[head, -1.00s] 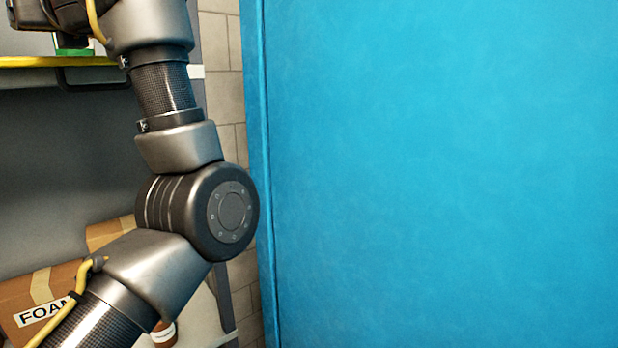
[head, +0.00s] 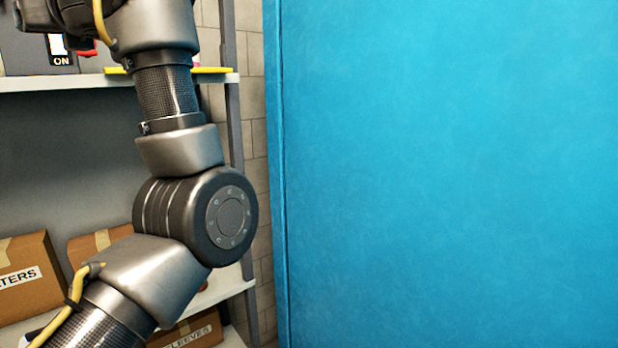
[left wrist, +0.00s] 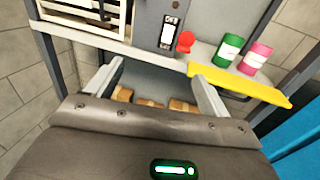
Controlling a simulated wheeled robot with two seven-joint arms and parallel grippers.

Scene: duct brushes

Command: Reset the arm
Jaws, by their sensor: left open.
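My left arm (head: 190,215) rises through the left part of the head view, bent at its round dark elbow joint. Its hand end is cut off at the top left corner of that view. In the left wrist view my left gripper (left wrist: 156,68) has its two pale fingers spread apart with nothing between them. The fingers point toward a shelf unit with a grey panel box (left wrist: 165,25) that carries a lit switch and a red knob (left wrist: 185,42). My right gripper is in neither view.
A yellow strip (left wrist: 240,85) lies along the shelf edge, with green (left wrist: 229,50) and pink (left wrist: 255,58) cans behind it. Cardboard boxes (head: 28,275) sit on lower shelves. A large blue panel (head: 440,170) fills the head view's right side.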

